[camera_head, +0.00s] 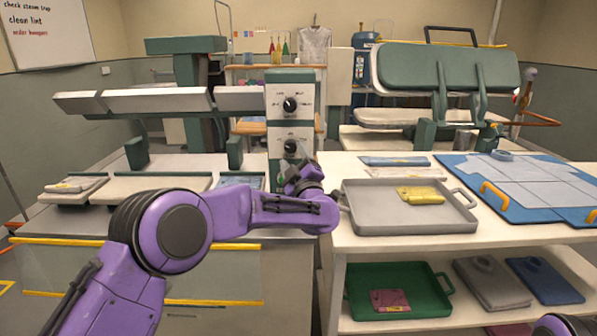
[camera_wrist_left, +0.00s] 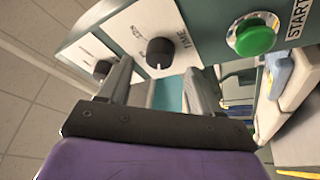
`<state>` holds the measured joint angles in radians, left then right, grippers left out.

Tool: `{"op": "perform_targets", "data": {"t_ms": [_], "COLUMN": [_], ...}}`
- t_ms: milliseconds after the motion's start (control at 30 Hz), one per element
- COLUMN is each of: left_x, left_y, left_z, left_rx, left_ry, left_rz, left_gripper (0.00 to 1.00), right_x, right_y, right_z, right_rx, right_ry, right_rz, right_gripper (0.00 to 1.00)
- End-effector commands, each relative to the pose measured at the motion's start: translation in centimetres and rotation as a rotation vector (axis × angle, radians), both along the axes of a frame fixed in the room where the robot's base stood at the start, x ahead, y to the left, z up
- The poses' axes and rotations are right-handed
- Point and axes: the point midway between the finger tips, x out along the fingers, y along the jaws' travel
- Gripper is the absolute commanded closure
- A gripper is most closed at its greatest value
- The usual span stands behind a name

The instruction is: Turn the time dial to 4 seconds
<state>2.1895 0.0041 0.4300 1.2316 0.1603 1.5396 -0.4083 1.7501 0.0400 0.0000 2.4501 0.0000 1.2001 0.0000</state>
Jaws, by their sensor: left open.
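The time dial (camera_wrist_left: 160,52) is a round black knob on a white plate labelled TIME, shown in the left wrist view. In the head view the time dial (camera_head: 291,146) is the lower knob on the green control column (camera_head: 279,178). Its setting is too small to read. My left gripper (camera_wrist_left: 158,67) is open, its two fingers on either side of the dial in the picture; I cannot tell whether they touch it. In the head view my left gripper (camera_head: 302,168) is just below the dial, covering the column's lower part. My right gripper is out of view.
A second black knob (camera_head: 290,104) sits above the time dial. A green START button (camera_wrist_left: 255,38) is beside the dial in the wrist view. A grey tray (camera_head: 410,221) with a yellow cloth (camera_head: 421,194) stands on the white table to the right.

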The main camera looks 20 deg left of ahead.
Motion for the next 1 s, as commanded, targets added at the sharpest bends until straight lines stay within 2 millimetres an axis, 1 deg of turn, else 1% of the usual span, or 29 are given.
{"op": "perform_targets", "data": {"t_ms": [33,100,200,300,433,700,733,767,800,867,900,967,1000], "left_x": [-1.1,-2.5,-4.2,-5.3,-6.0,-5.9,-5.8,-5.7,-5.9,-6.6,-7.4,-9.1,-10.5], "left_y": [-0.9,-1.7,-2.8,-3.5,-3.8,-3.8,-4.1,-4.7,-5.2,-5.1,-4.8,-4.0,-3.3], "left_z": [-0.7,-1.3,-1.8,-2.1,-2.3,-2.2,-2.3,-2.9,-4.8,-8.8,-12.1,-17.4,-20.8], "left_rx": [0.003,0.003,0.003,0.001,-0.001,-0.009,-0.016,-0.014,0.004,0.041,0.061,0.085,0.097], "left_ry": [0.0,0.0,-0.001,-0.001,-0.001,-0.004,-0.005,0.008,0.053,0.149,0.226,0.351,0.434], "left_rz": [-0.005,-0.004,-0.004,-0.002,0.0,-0.006,-0.024,-0.06,-0.108,-0.172,-0.206,-0.247,-0.27], "left_gripper": [0.36,0.36,0.36,0.36,0.36,0.36,0.36,0.36,0.36,0.36,0.36,0.36,0.36], "right_x": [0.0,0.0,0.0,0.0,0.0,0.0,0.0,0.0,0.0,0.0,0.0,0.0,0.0], "right_y": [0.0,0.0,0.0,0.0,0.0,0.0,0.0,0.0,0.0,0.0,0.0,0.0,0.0], "right_z": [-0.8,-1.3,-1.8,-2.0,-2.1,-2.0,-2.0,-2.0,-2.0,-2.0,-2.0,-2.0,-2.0], "right_rx": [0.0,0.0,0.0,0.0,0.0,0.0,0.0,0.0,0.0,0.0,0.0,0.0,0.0], "right_ry": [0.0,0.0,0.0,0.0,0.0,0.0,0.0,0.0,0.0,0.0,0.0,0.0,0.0], "right_rz": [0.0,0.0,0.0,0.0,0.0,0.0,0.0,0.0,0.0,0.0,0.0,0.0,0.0], "right_gripper": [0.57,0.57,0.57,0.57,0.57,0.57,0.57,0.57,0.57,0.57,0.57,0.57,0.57]}}
